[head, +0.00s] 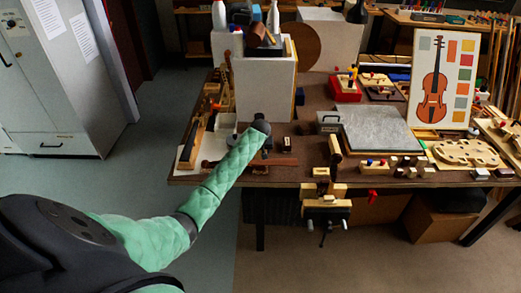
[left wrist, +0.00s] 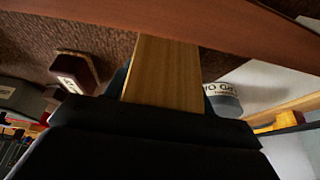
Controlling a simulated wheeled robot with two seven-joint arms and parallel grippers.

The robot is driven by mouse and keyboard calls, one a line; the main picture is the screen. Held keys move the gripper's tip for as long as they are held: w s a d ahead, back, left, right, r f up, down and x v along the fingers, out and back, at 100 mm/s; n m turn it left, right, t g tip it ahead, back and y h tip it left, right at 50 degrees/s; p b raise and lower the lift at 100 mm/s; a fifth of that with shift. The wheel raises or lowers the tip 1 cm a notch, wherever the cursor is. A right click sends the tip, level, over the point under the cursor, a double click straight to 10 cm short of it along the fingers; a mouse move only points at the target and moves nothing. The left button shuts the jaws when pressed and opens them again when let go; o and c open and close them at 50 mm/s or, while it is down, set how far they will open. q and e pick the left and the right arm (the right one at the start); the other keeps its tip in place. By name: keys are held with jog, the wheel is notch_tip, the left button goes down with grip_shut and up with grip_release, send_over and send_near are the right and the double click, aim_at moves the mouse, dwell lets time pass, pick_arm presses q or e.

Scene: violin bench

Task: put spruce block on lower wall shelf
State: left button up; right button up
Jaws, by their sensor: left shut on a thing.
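My left gripper (head: 262,127) is at the left part of the bench, close above its top, in front of a large pale box. In the left wrist view my dark gripper (left wrist: 165,115) is shut on a pale wooden block (left wrist: 165,72), which I take to be the spruce block. The block sticks out beyond the jaws, and its held end is hidden by them. In the head view my wrist hides the block. I cannot pick out the lower wall shelf for sure in either view. My right gripper is not in view.
The bench (head: 250,177) is crowded. The pale box (head: 262,88) stands behind my gripper. A small dark red labelled box (left wrist: 76,70) is beside the block. A reddish-brown bar (left wrist: 190,27) crosses the wrist view. A grey slab (head: 380,130) and a violin picture (head: 440,80) are to the right.

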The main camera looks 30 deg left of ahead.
pick_arm(q)
jog(key=shift+f, duration=0.2)
jog(key=o, duration=1.1)
jog(key=shift+f, duration=0.1)
jog(key=shift+c, duration=0.2)
